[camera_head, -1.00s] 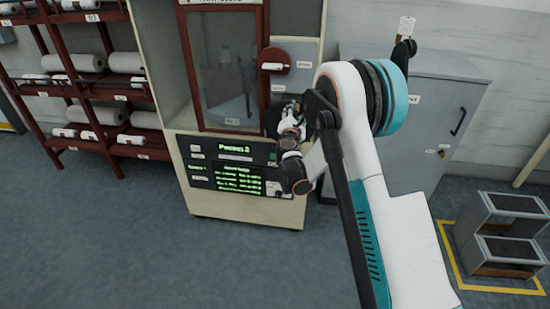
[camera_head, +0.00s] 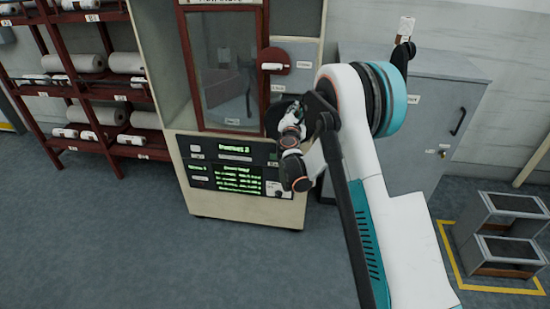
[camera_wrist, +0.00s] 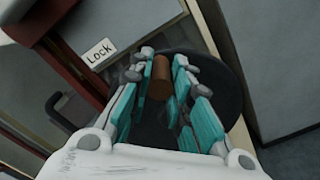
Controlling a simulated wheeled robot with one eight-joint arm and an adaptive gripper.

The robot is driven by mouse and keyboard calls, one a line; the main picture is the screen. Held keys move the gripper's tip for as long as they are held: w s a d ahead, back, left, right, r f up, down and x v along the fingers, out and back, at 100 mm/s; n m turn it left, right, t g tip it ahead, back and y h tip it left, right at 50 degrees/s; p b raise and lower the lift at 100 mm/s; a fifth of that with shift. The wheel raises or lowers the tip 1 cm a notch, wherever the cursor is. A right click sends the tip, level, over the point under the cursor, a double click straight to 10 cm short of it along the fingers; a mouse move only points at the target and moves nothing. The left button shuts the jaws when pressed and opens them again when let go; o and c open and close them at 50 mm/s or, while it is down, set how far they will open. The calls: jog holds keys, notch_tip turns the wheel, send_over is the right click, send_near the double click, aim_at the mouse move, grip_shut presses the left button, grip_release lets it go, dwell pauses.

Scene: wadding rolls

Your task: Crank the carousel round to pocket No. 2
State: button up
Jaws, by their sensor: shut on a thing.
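The carousel cabinet (camera_head: 312,60) stands in the middle of the head view, with a glazed red-framed door (camera_head: 226,75). Its lit display (camera_head: 234,149) reads what looks like "Pocket 2" in green. In the wrist view, a brown crank handle (camera_wrist: 160,77) stands on a dark round crank disc (camera_wrist: 228,90). My gripper (camera_wrist: 158,90) has its teal fingers on both sides of the handle and is shut on it. In the head view my arm hides most of the crank, and the fingertips are not clear there.
A "Lock" label (camera_wrist: 100,52) is on the cabinet beside the crank. A red shelf rack (camera_head: 105,95) with wadding rolls is at the left. A grey cupboard (camera_head: 425,125) stands at the right. A grey step stool (camera_head: 500,230) is inside yellow floor marking. The floor in front is clear.

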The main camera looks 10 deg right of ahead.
jog(key=shift+a, duration=0.1)
dwell(0.3)
jog(key=shift+w+a+r, duration=0.1)
jog(key=shift+w+a, duration=0.05)
jog(key=shift+a, duration=0.3)
jog(key=shift+w+a+r, duration=0.1)
jog(key=shift+w+a, duration=0.05)
jog(key=shift+a, duration=0.25)
jog(key=shift+w+a+f, duration=0.1)
jog(key=shift+w+a, duration=0.15)
jog(key=shift+a, duration=0.65)
jog(key=o, duration=1)
jog(key=shift+s, duration=0.1)
jog(key=v, duration=0.9)
jog(key=shift+s, duration=0.35)
